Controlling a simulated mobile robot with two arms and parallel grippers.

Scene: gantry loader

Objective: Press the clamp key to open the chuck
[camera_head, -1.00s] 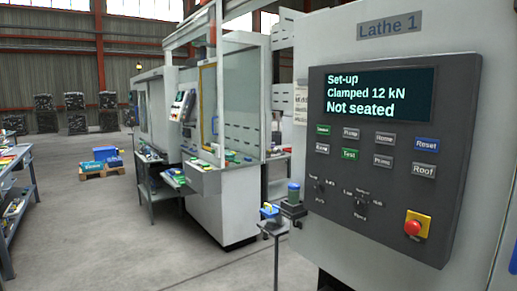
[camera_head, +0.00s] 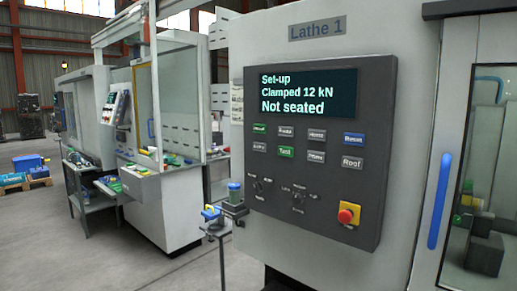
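The Lathe 1 control panel (camera_head: 330,215) is a dark plate on the grey machine front. Its display (camera_head: 308,94) reads "Set-up", "Clamped 12 kN", "Not seated". Below it are two rows of small keys. The upper row has a green key (camera_head: 259,129), two grey keys and a blue Reset key (camera_head: 353,139). The lower row has a grey key (camera_head: 259,147), a green Test key (camera_head: 285,152), another grey key and Roof (camera_head: 352,162). Most key labels are too small to read surely, so I cannot tell which is the clamp key. Neither gripper shows.
A red emergency stop (camera_head: 347,215) on yellow and rotary selectors are low on the panel. A glazed door with a blue handle (camera_head: 439,201) is at right. A small stand (camera_head: 219,226) is left of the panel. Open floor lies at the lower left.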

